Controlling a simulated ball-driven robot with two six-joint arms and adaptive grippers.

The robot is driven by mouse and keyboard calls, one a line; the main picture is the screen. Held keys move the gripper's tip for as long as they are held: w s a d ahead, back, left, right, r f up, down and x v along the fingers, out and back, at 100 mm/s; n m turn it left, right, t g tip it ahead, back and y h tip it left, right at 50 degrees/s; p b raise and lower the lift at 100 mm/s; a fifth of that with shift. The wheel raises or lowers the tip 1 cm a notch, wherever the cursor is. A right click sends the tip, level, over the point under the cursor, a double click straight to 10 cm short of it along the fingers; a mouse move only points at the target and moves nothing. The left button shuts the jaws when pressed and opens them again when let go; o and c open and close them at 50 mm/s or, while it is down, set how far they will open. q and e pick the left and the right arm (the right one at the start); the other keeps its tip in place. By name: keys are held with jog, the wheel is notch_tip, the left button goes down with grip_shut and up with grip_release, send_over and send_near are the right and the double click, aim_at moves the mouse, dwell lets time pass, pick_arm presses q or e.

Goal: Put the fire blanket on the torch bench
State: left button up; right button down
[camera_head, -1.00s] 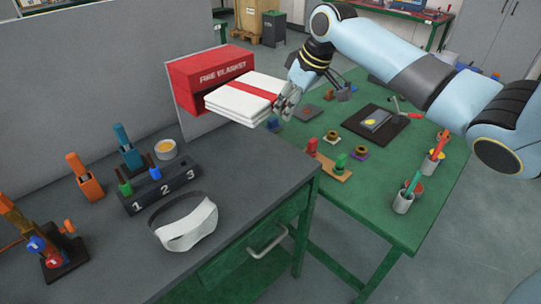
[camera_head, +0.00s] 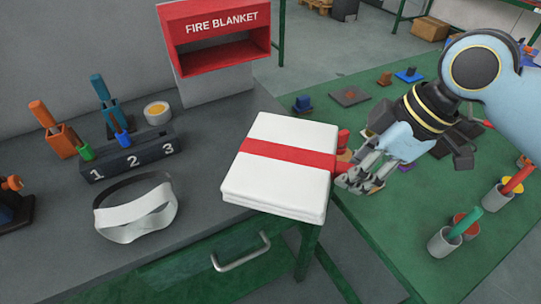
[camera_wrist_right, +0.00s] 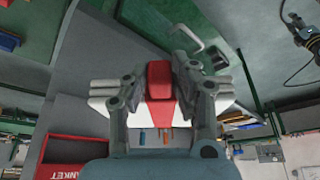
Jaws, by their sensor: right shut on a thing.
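The fire blanket (camera_head: 275,190) is a folded white pad with a red band and a red tab at its right end. It is over the front right corner of the grey bench (camera_head: 215,215); I cannot tell whether it touches the top. My right gripper (camera_head: 350,178) is at the blanket's right end, shut on the red tab. The right wrist view shows the red tab (camera_wrist_right: 159,80) between my fingers (camera_wrist_right: 158,88), with white cloth partly hidden behind them. The green table (camera_head: 395,225) is at the right. My left gripper is not in view.
A white strap-like item (camera_head: 140,213), a numbered block (camera_head: 130,158) and a tape roll (camera_head: 157,112) lie on the bench's left part. Cups (camera_head: 445,242) and small parts occupy the green table.

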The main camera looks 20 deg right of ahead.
jog(key=shift+s+a+f, duration=0.2)
jog(key=shift+s+f, duration=0.15)
jog(key=shift+f, duration=0.05)
jog(key=shift+w+a+f, duration=0.1)
jog(key=shift+a+f, duration=0.05)
jog(key=shift+f, duration=0.1)
jog(key=w+f, duration=0.2)
jog(key=w, duration=0.1)
jog(key=w+a+f, duration=0.1)
jog(key=w+f, duration=0.1)
jog(key=w, duration=0.2)
jog(key=w+a+f, duration=0.1)
jog(key=w+f, duration=0.2)
jog(key=w, duration=0.1)
jog(key=shift+a, duration=0.2)
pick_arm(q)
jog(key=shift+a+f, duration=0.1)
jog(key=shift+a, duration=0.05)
pick_arm(e)
jog(key=shift+s+f, duration=0.1)
jog(key=shift+f, duration=1.8)
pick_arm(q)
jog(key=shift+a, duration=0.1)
pick_arm(e)
jog(key=c, duration=1.1)
grip_release()
jog(key=shift+f, duration=0.15)
jog(key=shift+o, duration=0.2)
